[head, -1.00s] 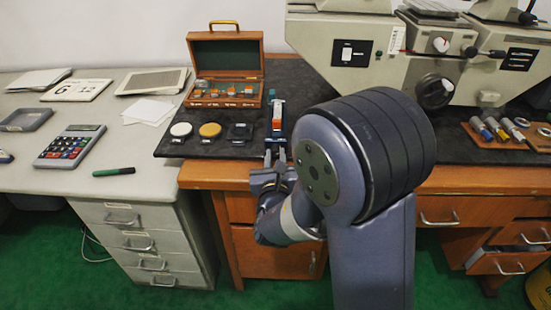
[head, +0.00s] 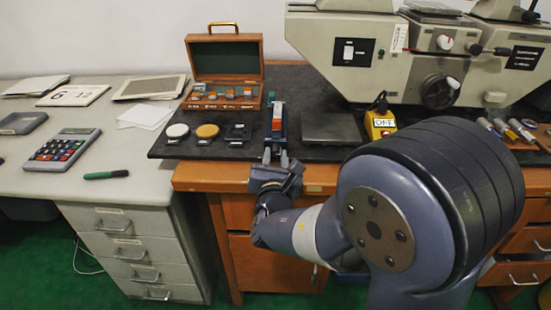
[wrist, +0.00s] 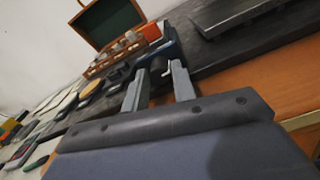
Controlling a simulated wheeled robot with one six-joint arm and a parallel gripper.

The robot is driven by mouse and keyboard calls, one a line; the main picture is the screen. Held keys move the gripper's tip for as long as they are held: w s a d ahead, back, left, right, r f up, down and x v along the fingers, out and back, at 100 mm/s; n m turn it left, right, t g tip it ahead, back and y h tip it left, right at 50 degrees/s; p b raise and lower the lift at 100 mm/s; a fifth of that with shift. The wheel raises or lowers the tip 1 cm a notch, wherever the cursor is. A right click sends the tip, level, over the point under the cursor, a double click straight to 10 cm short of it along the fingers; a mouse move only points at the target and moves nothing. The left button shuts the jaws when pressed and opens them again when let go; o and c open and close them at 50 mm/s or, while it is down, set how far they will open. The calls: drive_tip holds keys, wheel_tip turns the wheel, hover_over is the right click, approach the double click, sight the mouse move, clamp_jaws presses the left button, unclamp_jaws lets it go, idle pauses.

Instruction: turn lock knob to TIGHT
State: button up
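A small blue stand (head: 285,132) holding an orange-red block (head: 277,117) is on the dark bench mat. It also shows in the wrist view (wrist: 172,50). A small dark rounded part (wrist: 158,68), possibly the lock knob, shows at the near end of the stand. My gripper (head: 275,157) is at the mat's front edge, just in front of the stand. In the wrist view my gripper (wrist: 157,80) has its two fingers apart, with the dark part seen between and beyond their tips. I cannot tell whether they touch it. No TIGHT mark is readable.
An open wooden case (head: 225,70) stands behind the stand. White (head: 177,131) and yellow (head: 207,131) discs lie left. A flat grey plate (head: 331,128) and a yellow box marked OFF (head: 380,122) are right. A large grey machine (head: 385,60) fills the back right.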

drive_tip(key=o, duration=0.3)
drive_tip(key=shift+o, duration=0.2)
drive_tip(key=s, duration=1)
drive_tip(key=shift+s, duration=0.4)
drive_tip(key=shift+w, duration=0.1)
drive_tip(key=w, duration=1)
drive_tip(key=shift+w, duration=0.2)
drive_tip(key=shift+w+r+p, duration=0.1)
drive_tip(key=shift+w+p, duration=0.1)
drive_tip(key=shift+p, duration=0.15)
drive_tip(key=shift+n+p, duration=0.35)
drive_tip(key=shift+n, duration=0.05)
